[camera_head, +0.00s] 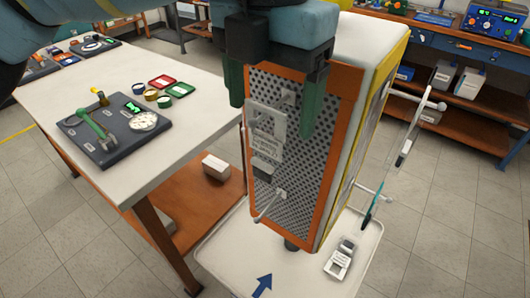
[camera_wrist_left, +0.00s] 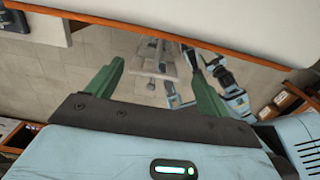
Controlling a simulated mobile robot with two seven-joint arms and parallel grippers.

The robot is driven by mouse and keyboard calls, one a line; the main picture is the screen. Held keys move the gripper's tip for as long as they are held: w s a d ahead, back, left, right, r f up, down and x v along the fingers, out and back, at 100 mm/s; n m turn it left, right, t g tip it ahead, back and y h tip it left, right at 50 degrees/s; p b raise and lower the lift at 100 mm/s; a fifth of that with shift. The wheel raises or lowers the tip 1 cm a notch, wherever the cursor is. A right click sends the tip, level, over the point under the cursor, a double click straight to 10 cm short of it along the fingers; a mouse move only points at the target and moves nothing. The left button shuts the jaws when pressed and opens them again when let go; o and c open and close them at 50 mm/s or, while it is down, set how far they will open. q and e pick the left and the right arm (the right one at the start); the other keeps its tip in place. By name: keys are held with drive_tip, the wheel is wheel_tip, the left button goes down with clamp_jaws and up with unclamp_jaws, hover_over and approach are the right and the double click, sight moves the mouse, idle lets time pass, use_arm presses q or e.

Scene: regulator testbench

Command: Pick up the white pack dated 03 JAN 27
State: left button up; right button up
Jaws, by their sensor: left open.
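My left gripper (camera_head: 275,105) hangs at the top centre of the head view. Its two green fingers are apart, with nothing between them, in front of the perforated panel (camera_head: 315,165). In the left wrist view the open fingers (camera_wrist_left: 160,88) show with floor beyond. White labelled packs hang on the panel just below the gripper: an upper one (camera_head: 268,118) and a lower one (camera_head: 267,152). Another white pack (camera_head: 340,260) with a dark patch lies on the pale base tray (camera_head: 240,266). The dates on the packs are too small to read. My right gripper is not seen.
A white table (camera_head: 125,160) at left carries a dark mat (camera_head: 110,155) with a green-handled tool and a white dish, plus small trays. A white box (camera_head: 216,167) sits on its lower shelf. Rods (camera_head: 410,95) stick out from the stand's right side. Grey floor is open at right.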

sight(265, 148)
use_arm(q)
drive_tip(key=f, duration=0.3)
drive_tip(key=shift+w+a+f, duration=0.25)
drive_tip(key=shift+a+f, duration=0.05)
drive_tip(key=shift+f, duration=0.55)
drive_tip(key=c, duration=1.1)
